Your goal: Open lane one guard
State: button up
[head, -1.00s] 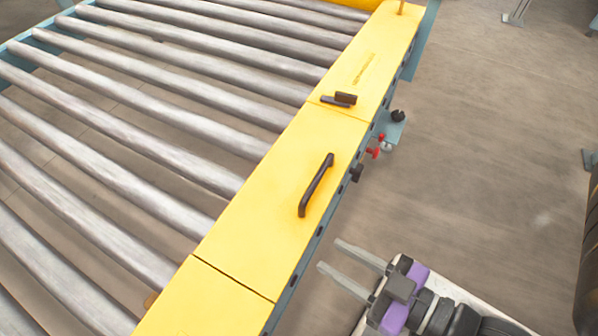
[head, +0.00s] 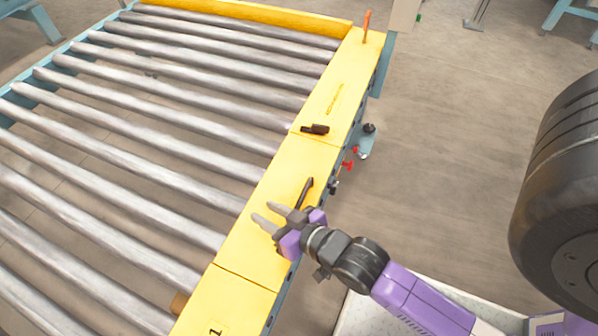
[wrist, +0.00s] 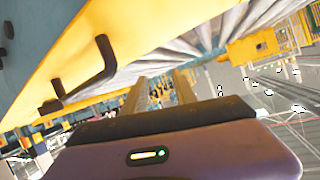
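The lane one guard (head: 258,230) is a flat yellow panel along the right side of the roller conveyor, with a black bar handle on top. The handle (head: 305,192) is partly hidden by my gripper in the head view. It shows whole in the wrist view (wrist: 95,72), to the left of the fingers. My gripper (head: 265,215) is over the panel, beside the handle. Its two fingers are apart with nothing between them. The panel lies flat and closed. A black latch (head: 314,129) sits at its far seam.
Grey rollers (head: 130,160) fill the conveyor to the left. Another yellow panel (head: 220,300) marked 1 adjoins at the near end. A red knob (head: 347,165) and black knobs stick out on the right side. Open floor lies to the right.

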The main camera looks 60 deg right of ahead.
jog(key=w+d+r+m+g+p, duration=0.3)
jog(key=w+d+p, duration=0.3)
jog(key=p, duration=0.1)
jog(key=m+g+y+p, duration=0.3)
jog(key=m+g+p, duration=0.65)
jog(key=g, duration=0.25)
send_near(303, 194)
jog(key=f, duration=0.4)
jog(key=s+f+b, duration=0.1)
jog(key=f, duration=0.3)
jog(key=shift+s, duration=0.15)
grip_shut()
jog(key=shift+r, duration=0.1)
